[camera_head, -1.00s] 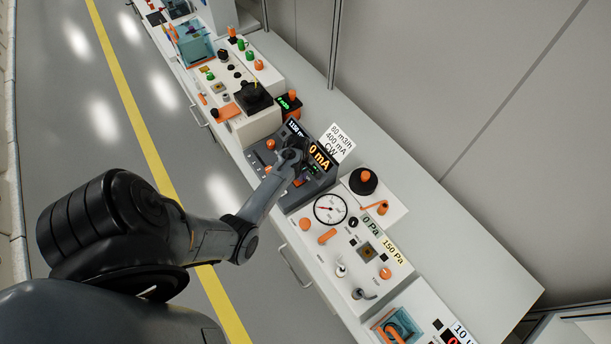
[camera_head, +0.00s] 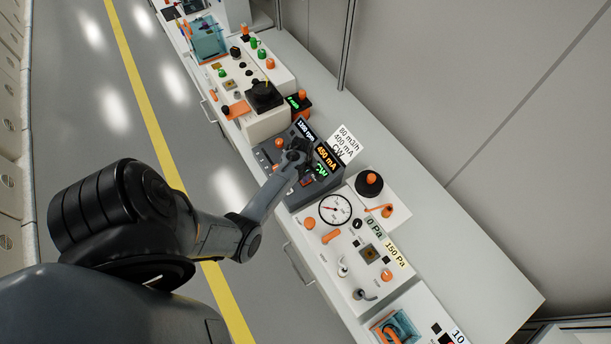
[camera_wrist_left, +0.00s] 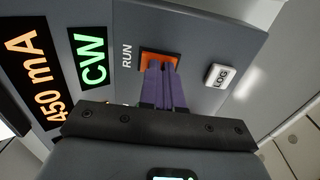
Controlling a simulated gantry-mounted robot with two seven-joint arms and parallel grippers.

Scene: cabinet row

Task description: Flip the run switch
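The run switch (camera_wrist_left: 148,55) is an orange rocker on a grey panel (camera_wrist_left: 200,35), labelled RUN in the left wrist view. My left gripper (camera_wrist_left: 161,66) has its two purple fingers close together, with their tips at the switch and covering part of it. Nothing shows held between them. In the head view my left gripper (camera_head: 300,160) is over the grey control box (camera_head: 268,158) and partly hides it. The displays read 1320 rpm, 450 mA (camera_wrist_left: 32,80) and a green CW (camera_wrist_left: 90,58). My right gripper is not in view.
A white LOG button (camera_wrist_left: 219,76) is right of the switch. A white card (camera_head: 347,141) reading 80 m3/h, 400 mA, CW stands behind the box. A gauge panel (camera_head: 335,262) and a panel with a black knob (camera_head: 369,184) are nearby. The aisle floor is clear.

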